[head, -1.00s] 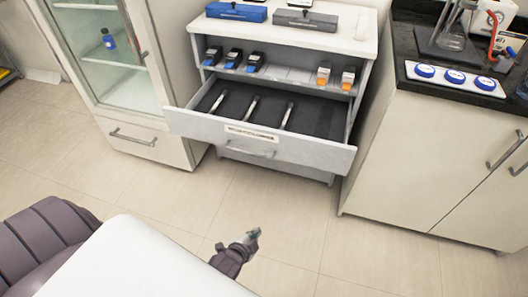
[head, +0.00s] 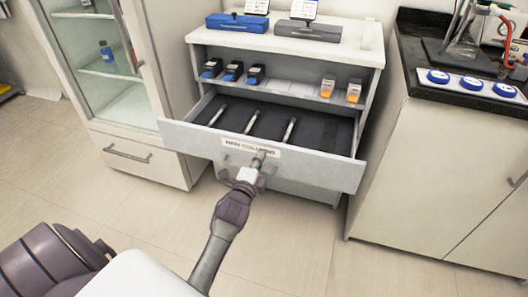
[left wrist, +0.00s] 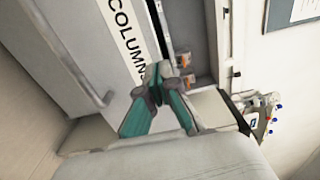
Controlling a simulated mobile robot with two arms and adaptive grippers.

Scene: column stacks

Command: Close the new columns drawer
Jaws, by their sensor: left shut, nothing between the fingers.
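The new columns drawer (head: 320,172) is pulled out of the white cabinet, with several slim white-and-dark columns lying on its dark liner. Its front carries a "NEW COLUMNS" label, also readable in the left wrist view (left wrist: 126,45). My left gripper (head: 260,158) is shut and empty at the drawer front, its tips over the label's right part and just above the handle, which it partly hides. In the left wrist view the shut fingertips (left wrist: 160,75) are beside the label; I cannot tell whether they touch the panel. My right gripper is not in view.
The shelf above the drawer holds black-and-blue items (head: 233,71) and orange-tipped items (head: 340,89). A blue case (head: 237,22) and a grey case (head: 308,30) stand on top. A glass-door cabinet (head: 150,100) is left, a dark-topped counter (head: 415,130) right. The floor in front is clear.

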